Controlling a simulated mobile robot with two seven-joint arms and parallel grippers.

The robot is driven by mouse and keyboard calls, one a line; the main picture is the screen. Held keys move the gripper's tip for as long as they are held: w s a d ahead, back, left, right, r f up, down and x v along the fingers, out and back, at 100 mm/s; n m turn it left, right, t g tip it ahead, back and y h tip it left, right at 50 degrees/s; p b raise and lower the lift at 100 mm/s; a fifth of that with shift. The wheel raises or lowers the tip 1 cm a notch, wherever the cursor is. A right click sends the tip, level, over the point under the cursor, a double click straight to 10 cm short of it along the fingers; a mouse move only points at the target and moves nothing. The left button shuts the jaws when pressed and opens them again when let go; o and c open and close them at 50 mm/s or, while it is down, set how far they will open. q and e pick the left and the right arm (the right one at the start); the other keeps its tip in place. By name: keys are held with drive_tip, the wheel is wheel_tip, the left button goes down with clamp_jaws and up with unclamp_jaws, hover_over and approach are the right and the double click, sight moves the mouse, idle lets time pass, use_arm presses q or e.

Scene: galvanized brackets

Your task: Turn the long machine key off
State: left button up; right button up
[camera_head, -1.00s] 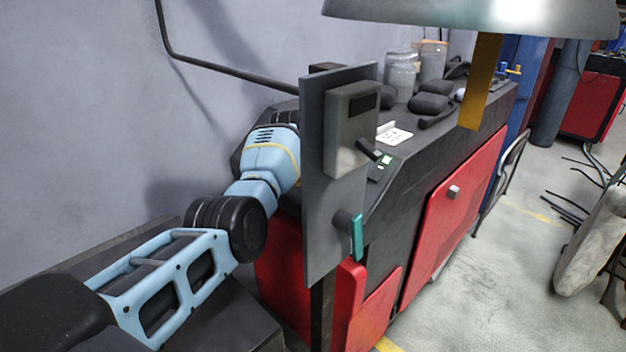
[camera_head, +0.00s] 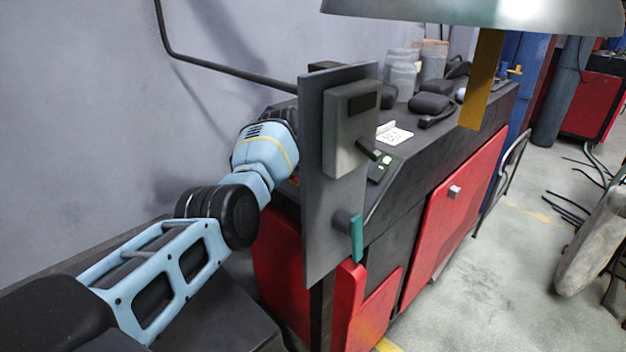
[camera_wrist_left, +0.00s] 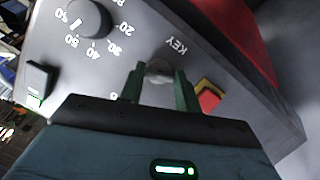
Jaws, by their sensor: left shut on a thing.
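In the left wrist view a small grey key (camera_wrist_left: 159,70) stands on a dark grey control panel (camera_wrist_left: 225,62), beside the printed word KEY. The two green fingers of my left gripper (camera_wrist_left: 159,86) are shut on the key, one on each side. In the head view my left arm comes in from the left and its gripper is hidden behind an upright grey plate (camera_head: 318,225). The key does not show there. My right gripper is in neither view.
The upright plate carries a grey box (camera_head: 346,135) with a dark lever and a teal-handled part (camera_head: 356,238). Near the key are a round dial (camera_wrist_left: 88,18), a dark switch (camera_wrist_left: 38,80) and a red-and-yellow piece (camera_wrist_left: 208,95). Jars (camera_head: 402,80) stand on the machine top.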

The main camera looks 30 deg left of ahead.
use_arm(q)
drive_tip(key=n+h, duration=0.1)
drive_tip(key=n, duration=0.2)
drive_tip(key=n+h, duration=0.1)
drive_tip(key=n, duration=0.2)
drive_tip(key=shift+a+n+t, duration=0.15)
drive_tip(key=shift+n+t, duration=0.15)
drive_tip(key=shift+n, duration=0.1)
drive_tip(key=n+t+h, duration=0.1)
drive_tip(key=n, duration=0.4)
drive_tip(key=shift+s+n, duration=0.1)
drive_tip(key=shift+n, duration=0.2)
drive_tip(key=o, duration=1)
drive_tip(key=shift+f, duration=0.1)
drive_tip(key=shift+v, duration=3.9)
drive_tip(key=shift+s+a, duration=0.1)
